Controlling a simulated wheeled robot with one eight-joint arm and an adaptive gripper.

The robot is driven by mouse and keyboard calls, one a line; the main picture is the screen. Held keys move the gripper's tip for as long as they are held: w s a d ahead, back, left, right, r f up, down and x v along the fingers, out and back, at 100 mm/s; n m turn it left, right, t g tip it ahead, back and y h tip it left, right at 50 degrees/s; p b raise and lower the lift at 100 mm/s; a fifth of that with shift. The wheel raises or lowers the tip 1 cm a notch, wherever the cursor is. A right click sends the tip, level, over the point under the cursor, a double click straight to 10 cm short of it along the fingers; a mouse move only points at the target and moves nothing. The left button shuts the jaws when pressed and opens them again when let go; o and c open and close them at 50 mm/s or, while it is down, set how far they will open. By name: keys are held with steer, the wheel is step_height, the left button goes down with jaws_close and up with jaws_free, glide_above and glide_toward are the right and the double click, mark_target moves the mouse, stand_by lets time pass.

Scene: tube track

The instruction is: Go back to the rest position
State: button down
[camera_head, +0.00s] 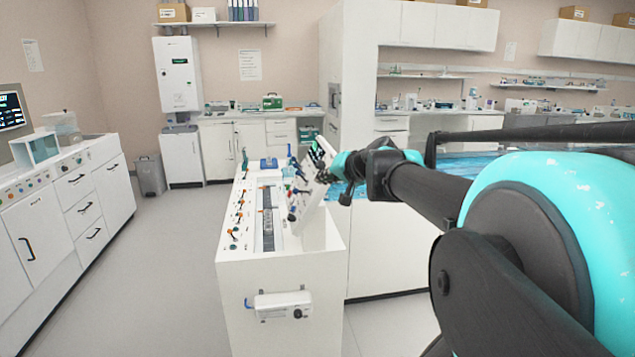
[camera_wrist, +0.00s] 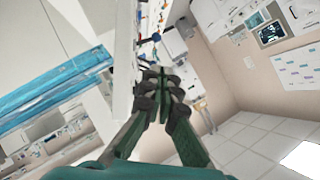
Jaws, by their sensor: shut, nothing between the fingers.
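My gripper shows in the wrist view (camera_wrist: 162,78), its dark fingers brought together with nothing between them. In the head view my gripper (camera_head: 340,180) is at the end of my arm, beside the slanted white panel (camera_head: 312,188) of the tube track station. The fingertips are small there, and I cannot tell whether they touch the panel. The station's white cabinet (camera_head: 280,285) stands in the middle of the floor, with orange and dark knobs along its top. In the wrist view the white panel (camera_wrist: 124,60) runs up just left of the fingers.
A blue-topped bench (camera_head: 455,168) stands behind my arm. A white counter (camera_head: 70,195) with drawers lines the left side, and a grey bin (camera_head: 150,175) stands by the back wall. The floor (camera_head: 165,270) between counter and station is clear.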

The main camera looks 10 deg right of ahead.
steer(key=shift+s+d+r, duration=0.15)
steer(key=shift+s+r, duration=0.2)
steer(key=shift+s, duration=0.2)
steer(key=s+a+f+n+g+h, duration=0.15)
steer(key=s+f, duration=0.35)
steer(key=f, duration=0.5)
steer(key=s+f+n+g, duration=0.25)
steer(key=s+f, duration=0.25)
steer(key=f, duration=0.5)
steer(key=s+d+f+g+h, duration=0.3)
steer(key=s+d+f, duration=0.1)
steer(key=s+f, duration=0.7)
steer(key=shift+s+f+h, duration=0.15)
steer(key=shift+f+h, duration=0.2)
steer(key=shift+f, duration=0.35)
